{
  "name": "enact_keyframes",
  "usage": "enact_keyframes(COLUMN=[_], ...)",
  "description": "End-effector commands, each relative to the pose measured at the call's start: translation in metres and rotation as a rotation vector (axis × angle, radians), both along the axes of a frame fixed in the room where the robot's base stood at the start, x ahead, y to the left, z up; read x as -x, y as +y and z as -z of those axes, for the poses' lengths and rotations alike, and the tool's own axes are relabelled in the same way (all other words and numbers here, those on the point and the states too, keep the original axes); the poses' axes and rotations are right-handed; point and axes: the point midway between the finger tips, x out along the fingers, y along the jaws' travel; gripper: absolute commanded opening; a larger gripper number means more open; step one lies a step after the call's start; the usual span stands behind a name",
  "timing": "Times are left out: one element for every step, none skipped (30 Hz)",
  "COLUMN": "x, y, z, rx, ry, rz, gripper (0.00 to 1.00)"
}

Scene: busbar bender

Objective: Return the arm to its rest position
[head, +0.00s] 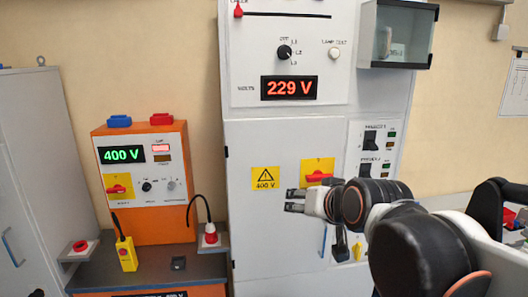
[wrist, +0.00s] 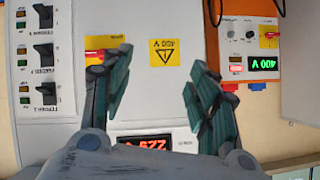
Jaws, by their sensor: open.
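My gripper (head: 297,200) is at the end of my arm, which reaches in from the right in the head view. It is in front of the grey electrical cabinet (head: 250,210), near the red handle on a yellow plate (head: 317,173). In the wrist view my gripper (wrist: 155,88) has its two fingers spread apart with nothing between them. Its left finger partly overlaps the yellow plate with the red handle (wrist: 95,55). The picture does not show clearly whether it touches the handle. The yellow 400 V sign (wrist: 164,52) shows between the fingers.
An orange machine (head: 150,225) with a green 400 V display stands at the left, with a yellow pendant (head: 126,254) and a black cable. The cabinet has a red 229 V display (head: 289,87) and breaker switches (head: 370,140). A glass-fronted box (head: 397,35) juts out at upper right.

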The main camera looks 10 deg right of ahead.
Motion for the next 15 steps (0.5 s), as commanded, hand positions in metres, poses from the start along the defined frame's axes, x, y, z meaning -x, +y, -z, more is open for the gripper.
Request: enact_keyframes(x=[0.017,0.026,0.039,0.048,0.058,0.071,0.080,0.090,0.102,0.111,0.119,0.129,0.135,0.141,0.148], y=[-0.001,-0.001,-0.002,-0.003,-0.003,-0.005,-0.006,-0.007,-0.009,-0.010,-0.011,-0.012,-0.014,-0.015,-0.016], z=[0.038,0.053,0.074,0.089,0.105,0.126,0.141,0.156,0.174,0.188,0.200,0.214,0.224,0.233,0.242], rx=[0.022,0.036,0.056,0.069,0.083,0.103,0.116,0.129,0.146,0.158,0.168,0.182,0.191,0.199,0.208], ry=[0.036,0.060,0.091,0.115,0.139,0.171,0.194,0.217,0.246,0.268,0.289,0.313,0.329,0.344,0.360], rz=[-0.010,-0.017,-0.027,-0.033,-0.039,-0.048,-0.055,-0.061,-0.067,-0.072,-0.078,-0.083,-0.088,-0.091,-0.095], gripper=[0.54,0.54,0.54,0.54,0.54,0.54,0.54,0.54,0.54,0.54,0.54,0.54,0.54,0.54,0.54])
